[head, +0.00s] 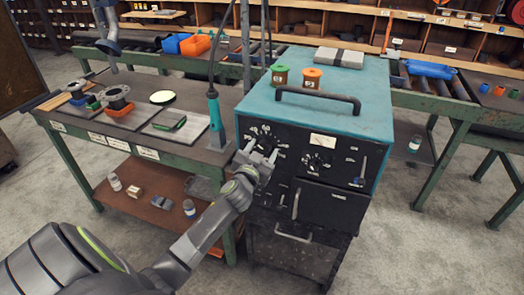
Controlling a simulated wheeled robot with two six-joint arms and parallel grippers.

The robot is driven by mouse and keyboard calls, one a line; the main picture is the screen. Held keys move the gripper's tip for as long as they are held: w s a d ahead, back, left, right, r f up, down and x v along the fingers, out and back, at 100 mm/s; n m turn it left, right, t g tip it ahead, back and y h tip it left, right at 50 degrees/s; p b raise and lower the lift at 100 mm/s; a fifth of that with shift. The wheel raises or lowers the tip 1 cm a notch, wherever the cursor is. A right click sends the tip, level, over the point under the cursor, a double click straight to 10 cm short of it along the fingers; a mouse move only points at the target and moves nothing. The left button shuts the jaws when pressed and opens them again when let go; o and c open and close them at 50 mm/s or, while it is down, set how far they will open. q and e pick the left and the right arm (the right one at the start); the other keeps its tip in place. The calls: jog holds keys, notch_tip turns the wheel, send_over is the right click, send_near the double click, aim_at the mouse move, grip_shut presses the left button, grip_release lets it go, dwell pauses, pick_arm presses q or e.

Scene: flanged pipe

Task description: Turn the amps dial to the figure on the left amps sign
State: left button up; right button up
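A welding machine with a teal top (375,85) and black front stands in the middle of the head view. Its front carries a left dial (264,136) with white markings, partly hidden by my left gripper, and a right dial (316,163) with a white scale. My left gripper (260,150) is right in front of the left dial, with its fingers apart; contact with the knob cannot be made out. Small white signs sit along the bench's front edge, including a left one (58,126) and a right one (148,153); their figures are too small to read. My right gripper is not in view.
A teal torch (214,112) stands at the bench's right edge beside the machine. Floor is clear at right.

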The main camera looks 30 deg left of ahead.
pick_arm(q)
jog(key=c, duration=0.9)
jog(key=shift+m, duration=0.3)
jog(key=m+p, duration=0.1)
jog(key=m, duration=0.4)
jog(key=m+p, duration=0.1)
jog(key=m, duration=0.5)
jog(key=shift+f, duration=0.1)
jog(key=o, duration=1)
